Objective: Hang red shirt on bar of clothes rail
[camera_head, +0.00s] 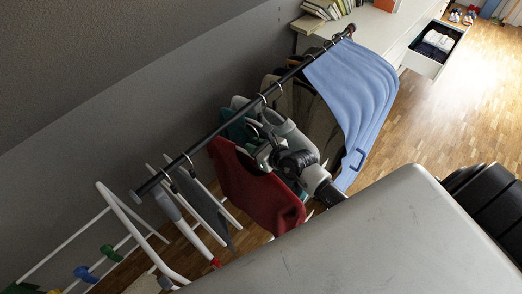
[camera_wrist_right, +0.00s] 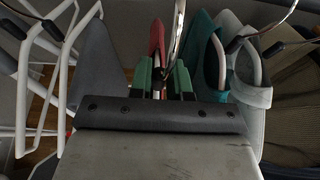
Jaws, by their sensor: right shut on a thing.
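The red shirt (camera_head: 255,192) hangs below the rail's bar, between grey clothes on the left and pale and teal clothes on the right. It shows as a narrow red strip in the right wrist view (camera_wrist_right: 157,40). My right gripper (camera_head: 264,154) is at the shirt's top. Its green fingers (camera_wrist_right: 162,80) are shut on the shirt's hanger, whose metal hook (camera_wrist_right: 178,30) rises out of the top of the wrist view. The dark bar (camera_head: 222,125) runs diagonally just above; I cannot tell whether this hook is over it. My left gripper is not in view.
A blue garment (camera_head: 355,90) hangs at the bar's far end, and white hangers (camera_head: 182,225) hang near its close end. A white rack (camera_head: 120,220) with coloured clips stands at lower left. A white cabinet has an open drawer (camera_head: 425,65). Wooden floor (camera_head: 465,115) is clear at right.

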